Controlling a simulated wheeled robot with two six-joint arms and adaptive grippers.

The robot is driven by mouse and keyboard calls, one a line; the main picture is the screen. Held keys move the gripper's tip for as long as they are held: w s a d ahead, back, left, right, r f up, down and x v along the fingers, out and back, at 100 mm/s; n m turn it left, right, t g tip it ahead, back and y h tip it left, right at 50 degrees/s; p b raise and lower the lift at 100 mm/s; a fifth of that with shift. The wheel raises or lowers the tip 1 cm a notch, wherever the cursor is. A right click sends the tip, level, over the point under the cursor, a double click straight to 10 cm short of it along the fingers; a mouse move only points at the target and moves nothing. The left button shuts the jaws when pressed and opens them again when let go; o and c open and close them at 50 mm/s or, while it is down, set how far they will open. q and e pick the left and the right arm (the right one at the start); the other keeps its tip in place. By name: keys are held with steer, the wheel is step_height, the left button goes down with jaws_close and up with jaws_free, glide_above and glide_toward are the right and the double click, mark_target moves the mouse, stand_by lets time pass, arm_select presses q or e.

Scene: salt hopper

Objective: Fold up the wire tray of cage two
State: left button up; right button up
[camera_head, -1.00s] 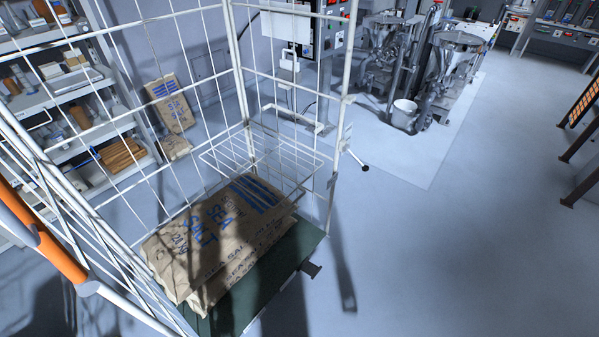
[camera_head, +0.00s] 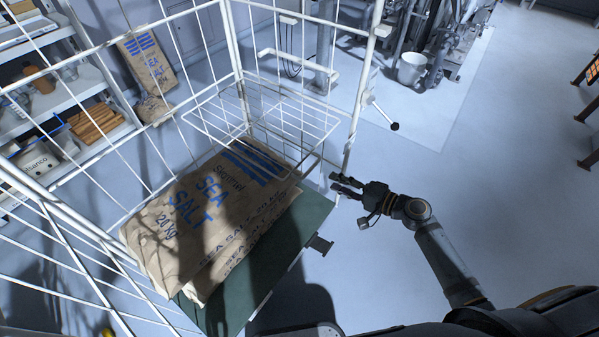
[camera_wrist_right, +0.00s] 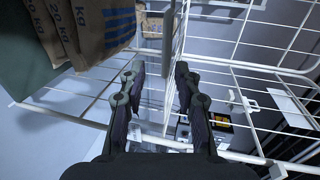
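The wire tray (camera_head: 255,120) is a white wire shelf inside the white wire cage (camera_head: 232,45). It lies about level, above the far end of the salt sacks. My right gripper (camera_head: 333,182) is beside the cage's right post, just below and right of the tray's near corner, with its fingers pointing left. In the right wrist view its two fingers (camera_wrist_right: 158,78) are apart with nothing gripped. White wires cross that view around them; I cannot tell which belong to the tray. My left gripper is not in view.
Brown sea salt sacks (camera_head: 205,205) lie on the cage's green deck (camera_head: 265,265). A lever with a black knob (camera_head: 394,126) sticks out from the right post. Shelving (camera_head: 85,92) stands at left, a white bucket (camera_head: 411,68) at the back. Floor right of the cage is clear.

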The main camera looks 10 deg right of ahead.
mark_target(309, 169)
steer(key=x, duration=0.3)
steer(key=p+x, duration=0.1)
steer(key=x, duration=0.3)
steer(key=r+x, duration=0.1)
steer(key=x, duration=0.2)
steer(key=shift+w+a+p, duration=0.15)
steer(key=shift+a+p, duration=0.2)
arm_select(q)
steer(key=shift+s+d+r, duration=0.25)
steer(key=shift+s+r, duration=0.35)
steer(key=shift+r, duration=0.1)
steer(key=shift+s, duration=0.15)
arm_select(e)
jaws_close()
